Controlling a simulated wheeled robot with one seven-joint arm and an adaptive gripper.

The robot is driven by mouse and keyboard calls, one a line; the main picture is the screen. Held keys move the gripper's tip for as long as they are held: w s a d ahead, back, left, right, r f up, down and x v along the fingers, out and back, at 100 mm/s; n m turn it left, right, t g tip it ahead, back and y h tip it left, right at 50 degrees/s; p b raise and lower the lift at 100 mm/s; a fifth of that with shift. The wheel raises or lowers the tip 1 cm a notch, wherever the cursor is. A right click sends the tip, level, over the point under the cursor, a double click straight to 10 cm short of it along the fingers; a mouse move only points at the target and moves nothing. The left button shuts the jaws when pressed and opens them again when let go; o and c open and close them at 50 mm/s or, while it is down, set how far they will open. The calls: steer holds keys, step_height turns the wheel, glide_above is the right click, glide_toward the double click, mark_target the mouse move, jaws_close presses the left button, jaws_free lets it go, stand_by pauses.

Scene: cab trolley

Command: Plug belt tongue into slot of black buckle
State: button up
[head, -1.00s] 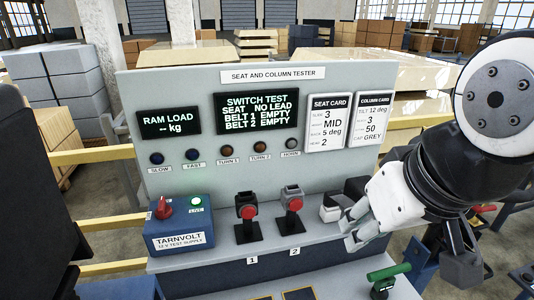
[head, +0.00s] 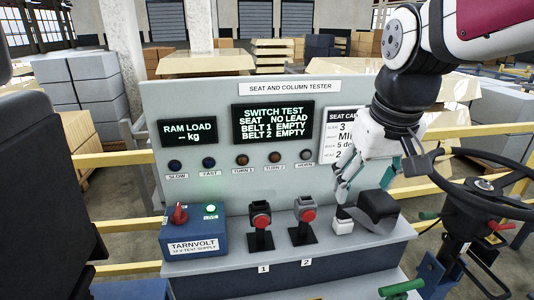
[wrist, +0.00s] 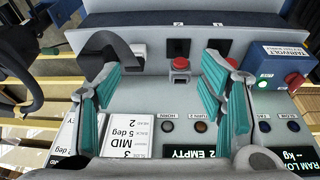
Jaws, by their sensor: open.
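Two belt buckles with red buttons stand on the tester's shelf. The left one, at label 1, looks black (head: 261,220); the right one, at label 2, has a greyer top (head: 304,212). They also show in the wrist view, the grey buckle (wrist: 180,64) nearer its middle. Right of them is a curved black strap-like piece (head: 378,208) beside a pale block (head: 342,225); it also shows in the wrist view (wrist: 104,50). I cannot make out a tongue plate or the slots. My gripper (head: 372,182) is open and empty, above and near the black piece.
The tester panel (head: 220,100) rises behind the shelf, its screen (head: 272,122) reading both belts empty. A blue supply box (head: 194,236) stands left. A steering wheel (head: 490,185) and green-handled lever (head: 402,287) are at right. A dark seat back (head: 40,180) is at far left.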

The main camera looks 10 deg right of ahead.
steer(key=w+d+f+g, duration=0.1)
steer(key=w+d+f, duration=0.1)
steer(key=w, duration=0.3)
steer(key=w+d+f+g, duration=0.1)
steer(key=w+d+f, duration=0.1)
steer(key=w, duration=0.3)
steer(key=g+p, duration=0.1)
steer(key=p, duration=0.1)
glide_above(347, 204)
steer(key=f, duration=0.7)
steer(key=shift+s+a+f, duration=0.2)
steer(key=shift+s+f, duration=0.05)
steer(key=shift+s, duration=0.1)
steer(key=shift+w+d+f, duration=0.2)
steer(key=shift+w+f, duration=0.1)
steer(key=shift+f, duration=0.1)
steer(key=shift+f+b, duration=1.1)
steer(key=shift+f, duration=3.4)
